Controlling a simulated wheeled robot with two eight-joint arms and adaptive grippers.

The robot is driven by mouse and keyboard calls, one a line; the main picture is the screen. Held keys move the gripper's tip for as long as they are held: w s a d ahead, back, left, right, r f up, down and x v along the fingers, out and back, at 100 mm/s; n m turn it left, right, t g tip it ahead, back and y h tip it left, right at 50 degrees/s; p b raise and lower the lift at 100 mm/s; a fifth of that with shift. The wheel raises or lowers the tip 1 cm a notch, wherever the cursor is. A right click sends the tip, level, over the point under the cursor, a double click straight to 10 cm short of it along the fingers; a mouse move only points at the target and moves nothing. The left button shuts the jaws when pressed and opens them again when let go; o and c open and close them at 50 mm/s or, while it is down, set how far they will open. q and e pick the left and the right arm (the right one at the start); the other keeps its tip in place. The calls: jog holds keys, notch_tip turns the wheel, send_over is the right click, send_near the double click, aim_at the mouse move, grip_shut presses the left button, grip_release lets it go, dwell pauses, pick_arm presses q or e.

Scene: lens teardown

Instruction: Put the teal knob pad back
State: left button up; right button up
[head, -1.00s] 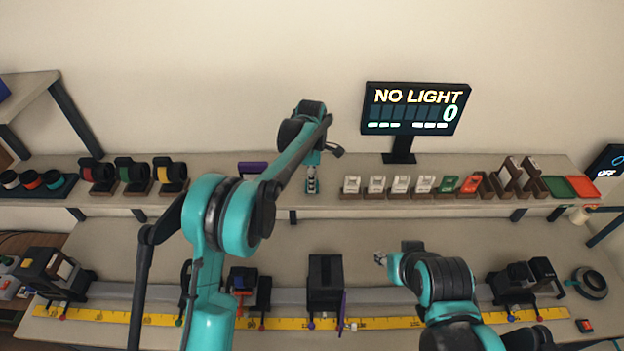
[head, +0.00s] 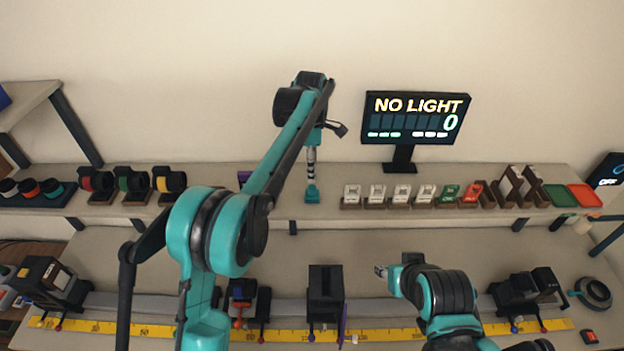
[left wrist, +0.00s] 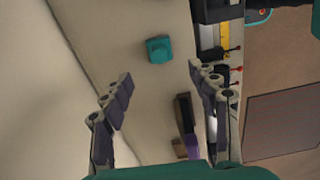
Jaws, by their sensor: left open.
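The teal knob pad (head: 312,193) stands on the raised shelf, left of the row of small cards. It also shows in the left wrist view (left wrist: 159,49), apart from and beyond the fingertips. My left gripper (head: 311,156) is above the pad in the head view. In the left wrist view my left gripper (left wrist: 160,82) has its fingers spread with nothing between them. My right gripper (head: 381,271) hangs over the lower bench, far from the pad; its fingers are too small to read.
Small cards in holders (head: 401,195) stand right of the pad on the shelf (head: 238,204). A purple item (head: 244,176) is just left, partly behind my arm. The screen (head: 416,117) reads NO LIGHT and 0. A yellow ruler (head: 386,335) runs along the lower bench.

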pick_arm(q)
jog(key=shift+r, duration=1)
jog(key=s+a+r+m+t, duration=0.25)
jog(key=s+a+m, duration=0.2)
jog(key=s, duration=0.25)
jog(key=s+a+r+m+t, duration=0.1)
jog(key=s+a+r+m, duration=0.3)
jog(key=s+a, duration=0.25)
jog(key=s+a+f+m+t, duration=0.2)
jog(key=s+a+f+m, duration=0.1)
jog(key=s, duration=0.6)
jog(key=s+a+f+m+t, duration=0.1)
jog(key=s+a+f+m, duration=0.2)
jog(key=s+f+m, duration=0.3)
jog(key=s, duration=0.3)
jog(key=shift+a+f+t, duration=0.35)
jog(key=shift+f, duration=0.05)
